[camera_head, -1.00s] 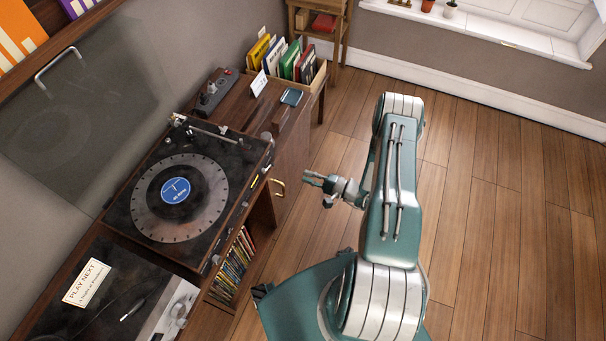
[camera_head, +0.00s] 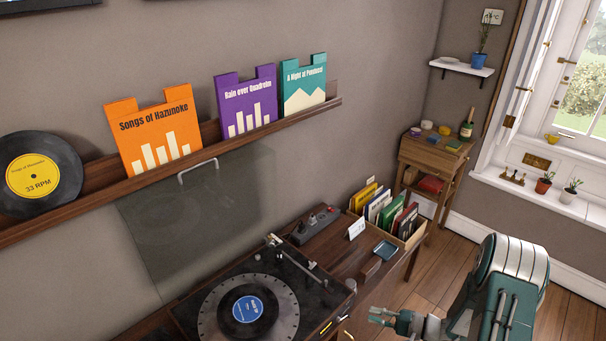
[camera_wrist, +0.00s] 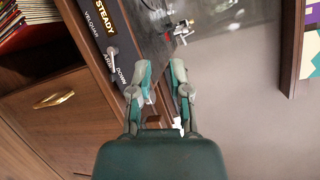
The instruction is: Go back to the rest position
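My gripper (camera_head: 382,316) is at the lower right of the head view, right of the turntable and clear of the cabinet front. In the wrist view my gripper (camera_wrist: 160,75) has its two fingers apart, with nothing between them. Beyond the fingers in the wrist view is the edge of the turntable (camera_wrist: 97,45) with its lettered strip. The turntable (camera_head: 203,318) holds a record with a blue label (camera_head: 247,309). Its raised clear lid (camera_head: 190,215) leans by the wall.
A wall shelf (camera_head: 205,140) holds a black record (camera_head: 40,175) and orange, purple and teal sleeves. A box of records (camera_head: 410,235) stands at the cabinet's far end. A side table (camera_head: 430,155) is in the corner. Wooden floor (camera_head: 420,285) is open to the right.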

